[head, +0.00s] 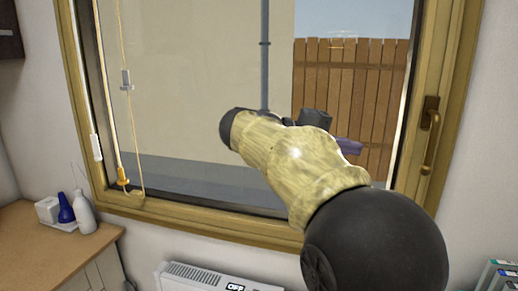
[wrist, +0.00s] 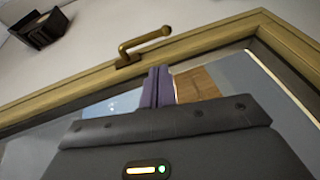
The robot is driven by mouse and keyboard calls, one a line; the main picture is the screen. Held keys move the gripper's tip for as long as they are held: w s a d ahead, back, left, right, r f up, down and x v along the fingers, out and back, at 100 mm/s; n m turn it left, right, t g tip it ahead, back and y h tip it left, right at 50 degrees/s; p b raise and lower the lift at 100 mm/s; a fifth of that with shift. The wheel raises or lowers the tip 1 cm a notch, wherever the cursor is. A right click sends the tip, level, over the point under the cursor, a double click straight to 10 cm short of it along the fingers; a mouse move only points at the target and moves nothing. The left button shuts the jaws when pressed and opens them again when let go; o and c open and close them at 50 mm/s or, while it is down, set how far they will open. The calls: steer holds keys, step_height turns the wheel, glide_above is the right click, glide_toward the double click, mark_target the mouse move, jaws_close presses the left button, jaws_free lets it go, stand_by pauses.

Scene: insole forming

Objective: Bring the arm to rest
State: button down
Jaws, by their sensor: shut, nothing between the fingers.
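My arm is raised in front of the window in the head view, with its yellowish, wood-patterned link and black joints across the glass. My gripper (wrist: 157,86) shows in the wrist view as two purple fingers pressed together, with nothing between them. In the head view only a bit of the purple fingers (head: 349,147) shows past the arm; the rest of the gripper is hidden behind it.
The window frame (head: 235,229) has a handle (head: 430,135) at right and cords (head: 127,80) at left. A white heater (head: 200,277) stands below. A wooden counter (head: 40,245) at left holds bottles (head: 83,212). A dark wall box (wrist: 40,28) shows in the wrist view.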

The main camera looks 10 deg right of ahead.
step_height(320, 180, down, 18)
steer(key=w+a+n+t+y+p, duration=0.1)
steer(key=a+n+t+y+p, duration=0.2)
steer(key=n+y, duration=0.3)
steer(key=s+a+f+m+t+y+p, duration=0.1)
steer(key=s+a+f+y+p, duration=0.1)
steer(key=s+a+f+y, duration=0.2)
steer(key=s+a+f+m+t+y+p, duration=0.1)
steer(key=s+a+f+y, duration=0.4)
steer(key=f, duration=0.6)
steer(key=shift+a+m+y+p, duration=0.3)
steer(key=shift+a+m+p, duration=0.45)
steer(key=shift+a, duration=0.45)
